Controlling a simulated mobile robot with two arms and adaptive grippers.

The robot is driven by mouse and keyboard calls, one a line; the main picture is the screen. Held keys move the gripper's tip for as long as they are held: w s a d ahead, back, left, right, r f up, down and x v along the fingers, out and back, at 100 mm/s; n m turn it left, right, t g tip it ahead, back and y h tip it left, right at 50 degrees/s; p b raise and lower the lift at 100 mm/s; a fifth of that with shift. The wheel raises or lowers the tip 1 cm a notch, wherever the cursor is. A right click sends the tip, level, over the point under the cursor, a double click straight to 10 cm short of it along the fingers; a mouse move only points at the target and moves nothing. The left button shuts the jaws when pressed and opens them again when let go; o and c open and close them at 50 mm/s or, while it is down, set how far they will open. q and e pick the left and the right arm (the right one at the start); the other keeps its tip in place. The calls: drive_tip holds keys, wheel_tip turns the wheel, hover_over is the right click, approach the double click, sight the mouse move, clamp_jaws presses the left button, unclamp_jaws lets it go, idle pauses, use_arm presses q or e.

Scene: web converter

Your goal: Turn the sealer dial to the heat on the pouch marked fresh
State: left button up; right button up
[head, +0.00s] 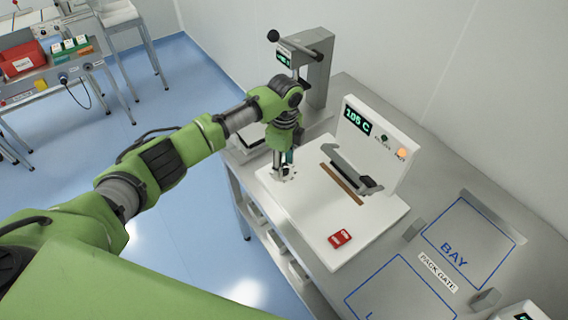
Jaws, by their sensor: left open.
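The white sealer (325,215) stands on the grey counter, and its display (357,120) reads what looks like 105 C. Its dark sealing arm (350,165) lies above a brown strip. My left gripper (284,170) points down at the left corner of the sealer's white base, with its fingers open. A small dark detail shows on the base at the fingertips; the fingers cover most of it, and I cannot tell if it is the dial or if they touch it. No pouch marked fresh can be made out. My right gripper is out of view.
A red block (340,238) lies on the sealer's front part. A grey press-like stand (315,70) rises behind my left wrist. Blue-outlined areas, one marked BAY (454,249), lie to the right. A bench with a red bin (20,60) stands far left.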

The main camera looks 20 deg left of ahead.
sight(284, 166)
use_arm(q)
wheel_tip(284, 166, up, 12)
idle(0.4)
drive_tip(key=shift+w+f, duration=0.1)
idle(0.3)
